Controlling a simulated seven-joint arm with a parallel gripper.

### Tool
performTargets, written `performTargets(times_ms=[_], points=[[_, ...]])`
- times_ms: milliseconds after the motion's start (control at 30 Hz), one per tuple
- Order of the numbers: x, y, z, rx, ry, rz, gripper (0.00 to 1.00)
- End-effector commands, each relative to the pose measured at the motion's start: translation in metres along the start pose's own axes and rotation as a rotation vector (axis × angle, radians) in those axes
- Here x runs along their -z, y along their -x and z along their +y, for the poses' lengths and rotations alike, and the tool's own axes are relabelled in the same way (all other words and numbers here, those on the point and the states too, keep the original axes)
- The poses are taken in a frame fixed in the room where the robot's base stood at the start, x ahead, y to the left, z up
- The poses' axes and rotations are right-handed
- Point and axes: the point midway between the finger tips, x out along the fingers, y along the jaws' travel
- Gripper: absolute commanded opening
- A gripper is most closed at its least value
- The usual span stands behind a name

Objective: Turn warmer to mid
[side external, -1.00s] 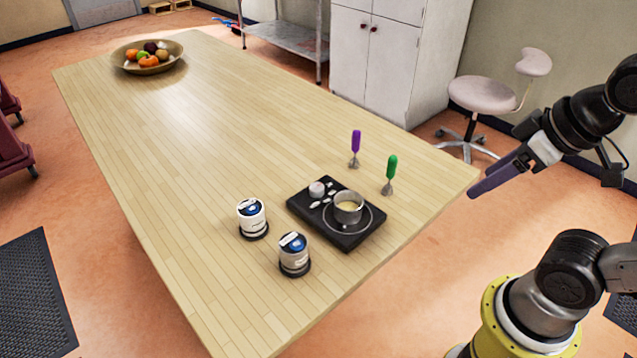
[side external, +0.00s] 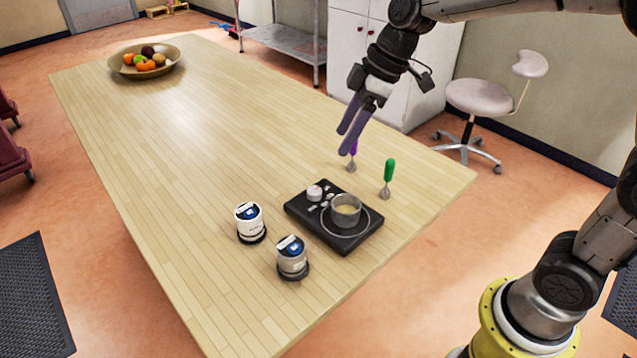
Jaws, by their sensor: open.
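The warmer (side external: 350,243) is a flat black plate on the near right part of the wooden table. A pale round knob (side external: 314,193) stands at its far left corner, beside several small light buttons. Its exact setting is too small to read. A metal pot (side external: 346,209) with pale yellow contents sits on the warmer's round heating ring. My gripper (side external: 344,143) hangs above the table, beyond and above the warmer, with its purple fingers pointing down. The fingers are apart and empty, and they touch nothing that I can see.
A green-handled whisk-like tool (side external: 389,177) and a purple-handled one (side external: 352,163), partly hidden by my fingers, stand behind the warmer. A fruit bowl (side external: 146,62) is far away. The middle table is clear.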

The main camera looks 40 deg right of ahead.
Motion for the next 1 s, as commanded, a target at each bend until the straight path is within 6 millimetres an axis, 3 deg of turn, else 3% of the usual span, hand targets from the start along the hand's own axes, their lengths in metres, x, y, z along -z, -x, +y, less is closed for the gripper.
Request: performTargets(times_ms=[167,700,1000], points=[[-0.001,-0.021,-0.002,0.006,0.000,-0.005,0.67],[-0.001,-0.118,-0.001,0.003,-0.001,-0.004,0.67],[-0.001,-0.136,-0.001,0.000,0.000,-0.001,0.67]])
